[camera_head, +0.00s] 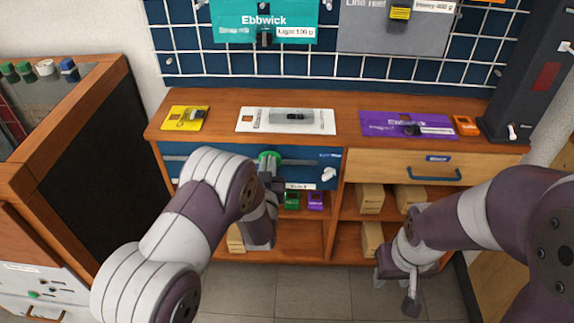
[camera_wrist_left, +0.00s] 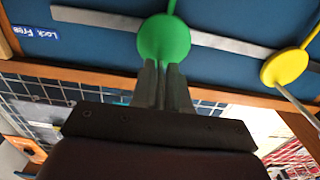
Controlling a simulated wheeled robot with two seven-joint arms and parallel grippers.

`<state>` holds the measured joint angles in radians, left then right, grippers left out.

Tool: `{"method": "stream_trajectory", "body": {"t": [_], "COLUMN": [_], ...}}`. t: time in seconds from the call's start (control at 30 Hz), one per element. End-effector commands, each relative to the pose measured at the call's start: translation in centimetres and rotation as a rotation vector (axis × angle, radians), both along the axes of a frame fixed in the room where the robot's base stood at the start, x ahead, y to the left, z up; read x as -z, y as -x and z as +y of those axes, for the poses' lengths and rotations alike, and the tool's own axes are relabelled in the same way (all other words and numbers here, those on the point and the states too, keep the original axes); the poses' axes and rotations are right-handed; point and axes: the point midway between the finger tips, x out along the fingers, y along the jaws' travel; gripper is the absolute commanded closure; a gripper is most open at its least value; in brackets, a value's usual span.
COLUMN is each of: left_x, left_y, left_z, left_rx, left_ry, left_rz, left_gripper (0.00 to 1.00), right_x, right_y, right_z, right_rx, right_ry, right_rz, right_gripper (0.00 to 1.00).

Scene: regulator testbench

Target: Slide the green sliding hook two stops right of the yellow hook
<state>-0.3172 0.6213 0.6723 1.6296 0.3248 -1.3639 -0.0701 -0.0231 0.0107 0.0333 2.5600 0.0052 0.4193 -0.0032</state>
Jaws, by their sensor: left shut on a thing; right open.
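The green sliding hook (camera_head: 268,155) is a green disc on a grey rail on the blue panel under the worktop. In the left wrist view the green hook (camera_wrist_left: 164,39) sits between the fingertips of my left gripper (camera_wrist_left: 163,72), which is shut on it. My left gripper (camera_head: 266,168) is partly hidden by its arm in the head view. The yellow hook (camera_wrist_left: 286,66) is on the same rail (camera_wrist_left: 222,40), apart from the green one; my left arm hides it in the head view. My right gripper (camera_head: 396,288) is open and empty, low in front of the right shelves.
A "Lock Free" label (camera_wrist_left: 36,33) and a white knob (camera_head: 328,175) are at the panel's right end in the head view. Above is the worktop (camera_head: 220,122) with yellow, white and purple plates. A drawer with a blue handle (camera_head: 434,174) is to the right. Boxes stand on shelves below.

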Motion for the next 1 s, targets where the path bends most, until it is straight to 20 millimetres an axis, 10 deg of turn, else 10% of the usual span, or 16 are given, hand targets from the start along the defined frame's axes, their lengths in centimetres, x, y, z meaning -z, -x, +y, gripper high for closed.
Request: {"method": "stream_trajectory", "body": {"t": [0.33, 0.43, 0.77, 1.0], "left_x": [0.0, 0.0, -0.1, -0.2], "left_y": [0.0, 0.0, 0.5, 6.1], "left_z": [0.5, 0.5, 0.5, 0.4], "left_rx": [0.0, 0.0, 0.001, 0.003], "left_ry": [0.001, 0.001, 0.001, 0.0], "left_rz": [0.0, 0.0, 0.001, 0.005], "left_gripper": [1.0, 0.6, 0.6, 0.6], "right_x": [0.0, 0.0, -0.2, -1.6], "right_y": [0.0, 0.0, 0.0, 0.0], "right_z": [0.0, 0.0, 0.0, 0.0], "right_rx": [0.0, 0.0, 0.0, 0.0], "right_ry": [0.0, 0.0, 0.0, 0.0], "right_rz": [0.0, 0.0, 0.0, 0.0], "right_gripper": [0.57, 0.57, 0.57, 0.57]}}
